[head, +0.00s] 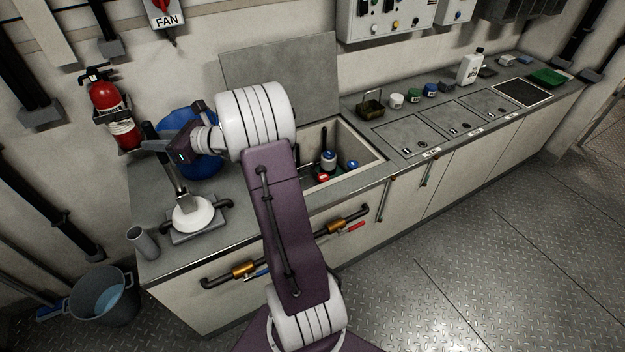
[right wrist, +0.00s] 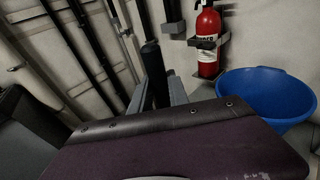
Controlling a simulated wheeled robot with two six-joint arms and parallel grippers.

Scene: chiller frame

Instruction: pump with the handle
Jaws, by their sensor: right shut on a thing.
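The pump (head: 194,214) has a white round body on a grey base at the left end of the counter. Its lever handle (head: 178,178) rises from the body and leans to the left, with a dark grip at the top. My right gripper (head: 160,145) is shut on the handle near that grip. In the right wrist view the black grip (right wrist: 152,60) stands up between the fingers of my right gripper (right wrist: 157,97); my own wrist hides the lower part. My left gripper is in neither view.
A blue tub (head: 203,163) stands behind my wrist, and a fire extinguisher (head: 113,112) hangs on the wall. An open well (head: 350,150) with small items lies to the right. Pipes with valves (head: 245,270) run along the counter front. A grey bucket (head: 103,297) stands on the floor.

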